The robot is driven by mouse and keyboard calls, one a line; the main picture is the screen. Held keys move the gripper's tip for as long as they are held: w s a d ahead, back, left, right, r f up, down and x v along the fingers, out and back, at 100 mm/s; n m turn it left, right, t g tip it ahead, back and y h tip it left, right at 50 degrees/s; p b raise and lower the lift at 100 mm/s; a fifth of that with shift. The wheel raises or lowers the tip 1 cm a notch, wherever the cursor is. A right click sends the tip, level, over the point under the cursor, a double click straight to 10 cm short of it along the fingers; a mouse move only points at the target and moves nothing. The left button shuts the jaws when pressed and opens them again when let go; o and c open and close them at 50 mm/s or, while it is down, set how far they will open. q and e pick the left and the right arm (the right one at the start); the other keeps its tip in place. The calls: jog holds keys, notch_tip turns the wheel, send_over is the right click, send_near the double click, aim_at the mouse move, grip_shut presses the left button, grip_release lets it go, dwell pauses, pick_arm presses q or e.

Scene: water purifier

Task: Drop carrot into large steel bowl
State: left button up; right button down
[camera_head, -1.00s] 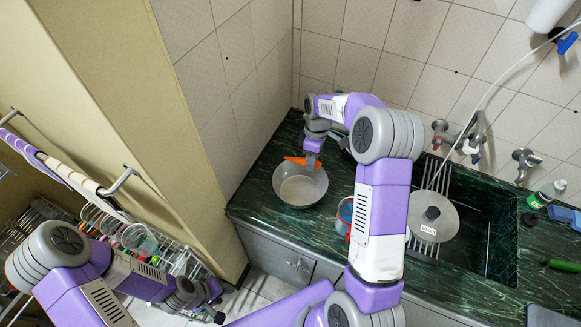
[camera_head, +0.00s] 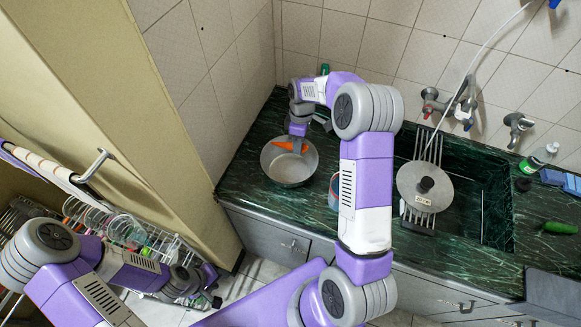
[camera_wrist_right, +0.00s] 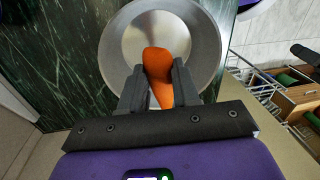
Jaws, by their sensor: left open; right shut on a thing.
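The large steel bowl (camera_head: 285,174) stands on the green counter near the wall corner. My right gripper (camera_head: 298,141) is shut on the orange carrot (camera_head: 291,146), over the back part of the bowl in the head view. In the right wrist view the carrot (camera_wrist_right: 157,62) sits between the two dark fingers of the right gripper (camera_wrist_right: 157,78), with the bowl (camera_wrist_right: 119,42) behind it. I cannot tell how high the carrot is above the bowl's floor. My left gripper (camera_head: 209,296) is open and low at the left, by the dish rack, away from the bowl.
A blue and red container (camera_head: 334,190) stands right of the bowl, partly behind my right arm. A round metal lid (camera_head: 424,192) lies on a rack by the sink (camera_head: 481,203). A cucumber (camera_head: 560,228) lies at far right. The dish rack (camera_head: 165,252) is at left.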

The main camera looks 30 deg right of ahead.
jog(key=c, duration=0.7)
grip_release()
jog(key=shift+c, duration=0.2)
jog(key=shift+r, duration=0.15)
jog(key=r, duration=0.7)
jog(key=shift+w+d+r, duration=0.15)
jog(key=shift+w+d, duration=0.2)
